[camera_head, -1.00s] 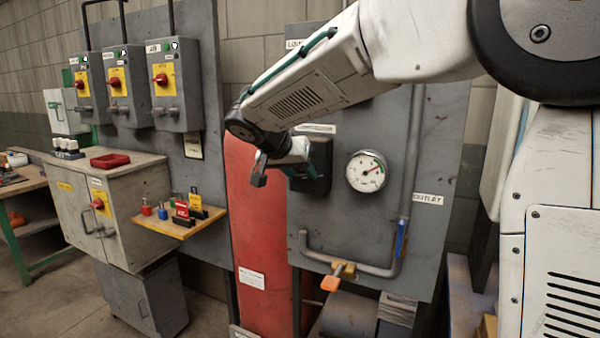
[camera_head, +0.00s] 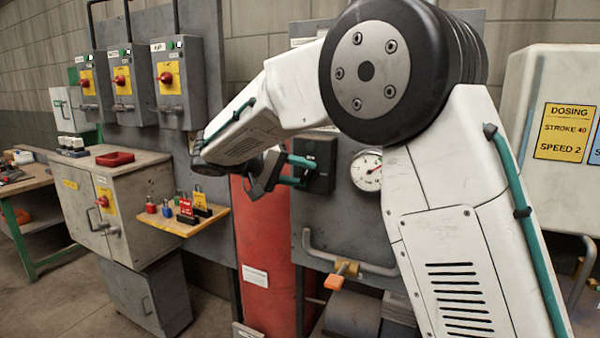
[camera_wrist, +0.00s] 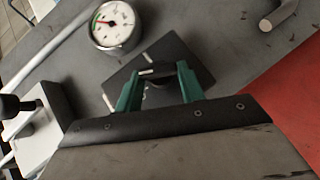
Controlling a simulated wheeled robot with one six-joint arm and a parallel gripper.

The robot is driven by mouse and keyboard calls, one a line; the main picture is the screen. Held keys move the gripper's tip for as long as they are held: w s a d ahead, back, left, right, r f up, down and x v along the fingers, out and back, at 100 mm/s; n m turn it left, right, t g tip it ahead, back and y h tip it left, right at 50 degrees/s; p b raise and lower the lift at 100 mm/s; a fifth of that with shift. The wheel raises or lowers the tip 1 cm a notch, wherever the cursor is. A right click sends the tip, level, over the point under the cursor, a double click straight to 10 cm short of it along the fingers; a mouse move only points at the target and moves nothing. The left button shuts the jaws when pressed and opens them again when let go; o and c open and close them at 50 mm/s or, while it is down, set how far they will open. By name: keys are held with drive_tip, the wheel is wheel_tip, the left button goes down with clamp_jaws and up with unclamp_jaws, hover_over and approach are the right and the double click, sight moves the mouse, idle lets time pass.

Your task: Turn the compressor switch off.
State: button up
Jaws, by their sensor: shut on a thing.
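The compressor switch is a black box (camera_head: 322,152) on the grey panel, left of the round gauge. In the wrist view its dark square plate (camera_wrist: 195,55) lies ahead of my fingers, with a small dark knob (camera_wrist: 157,72) at its middle. My gripper (camera_head: 303,171) has teal fingers and reaches the front of the box from the left. In the wrist view my gripper (camera_wrist: 157,80) has one finger on each side of the knob and is shut on it. The fingers and wrist hide part of the knob, so its exact angle is unclear.
The white-faced gauge (camera_head: 368,170) sits close right of the switch. A grey pipe with an orange-handled valve (camera_head: 335,281) runs below. A red cylinder (camera_head: 262,240) stands under my gripper. A yellow shelf with padlocks (camera_head: 182,221) and grey switch boxes are at left.

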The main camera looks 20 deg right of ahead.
drive_tip(key=n+h, duration=0.3)
drive_tip(key=shift+f+g, duration=0.4)
drive_tip(key=shift+h, duration=0.4)
drive_tip(key=o, duration=1)
drive_tip(key=shift+a, duration=0.1)
drive_tip(key=a, duration=0.7)
drive_tip(key=shift+w+a, duration=0.1)
drive_tip(key=shift+a, duration=0.25)
